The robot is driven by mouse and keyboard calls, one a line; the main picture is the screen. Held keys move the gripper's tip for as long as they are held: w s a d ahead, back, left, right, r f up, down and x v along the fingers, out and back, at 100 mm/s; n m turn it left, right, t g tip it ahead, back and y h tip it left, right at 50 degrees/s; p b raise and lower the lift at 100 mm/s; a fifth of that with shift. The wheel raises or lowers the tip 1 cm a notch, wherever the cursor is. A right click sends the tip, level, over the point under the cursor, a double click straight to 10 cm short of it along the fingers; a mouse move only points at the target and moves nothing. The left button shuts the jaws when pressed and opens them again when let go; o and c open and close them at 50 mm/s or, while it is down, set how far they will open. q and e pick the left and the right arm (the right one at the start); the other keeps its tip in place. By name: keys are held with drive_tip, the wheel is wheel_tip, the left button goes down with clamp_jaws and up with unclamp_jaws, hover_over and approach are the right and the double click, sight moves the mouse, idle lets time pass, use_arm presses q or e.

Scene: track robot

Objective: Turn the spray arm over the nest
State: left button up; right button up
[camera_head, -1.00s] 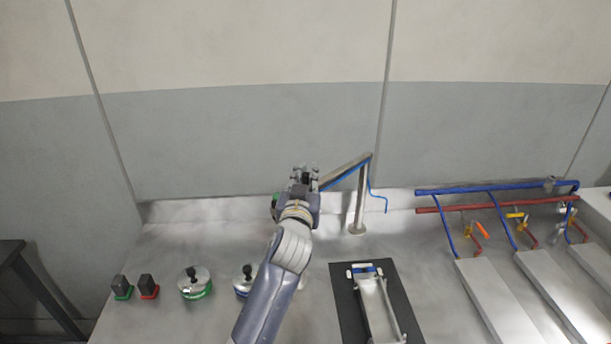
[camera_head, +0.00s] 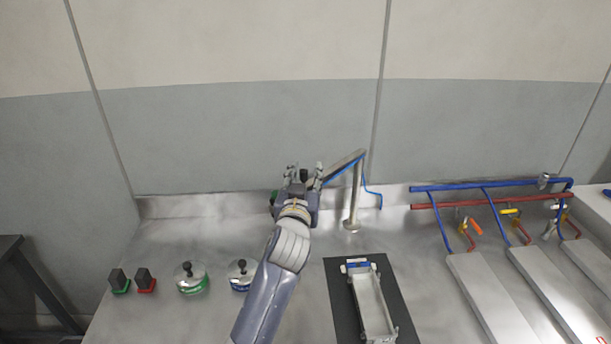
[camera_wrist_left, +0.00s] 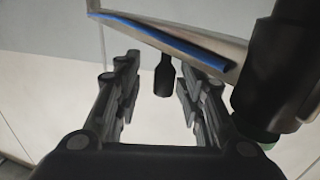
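The spray arm (camera_head: 343,166) is a metal bar on top of an upright post (camera_head: 354,197), with a blue hose along it. It slopes from the post down-left to my left gripper (camera_head: 304,173). That gripper is open, its fingers spread to either side of a black handle (camera_wrist_left: 164,78). In the left wrist view the handle shows between and beyond the fingers, apart from both. The spray arm's bar (camera_wrist_left: 200,36) crosses above. The bar's far end is partly hidden by my gripper. A metal-framed fixture (camera_head: 391,312), perhaps the nest, lies on a black mat (camera_head: 341,298). My right gripper is not in view.
Lidded pots with green (camera_head: 191,279) and blue (camera_head: 242,275) bands and green (camera_head: 119,281) and red (camera_head: 145,280) blocks stand at left. Blue and red pipes (camera_head: 480,187) with valves are at right. A dark cylinder with a green band (camera_wrist_left: 278,75) is right of my fingers.

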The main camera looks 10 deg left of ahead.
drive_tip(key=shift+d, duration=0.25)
use_arm(q)
drive_tip(key=s, duration=1.2)
drive_tip(key=shift+d, duration=0.3)
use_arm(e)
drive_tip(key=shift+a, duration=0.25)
use_arm(q)
drive_tip(key=shift+c, duration=0.2)
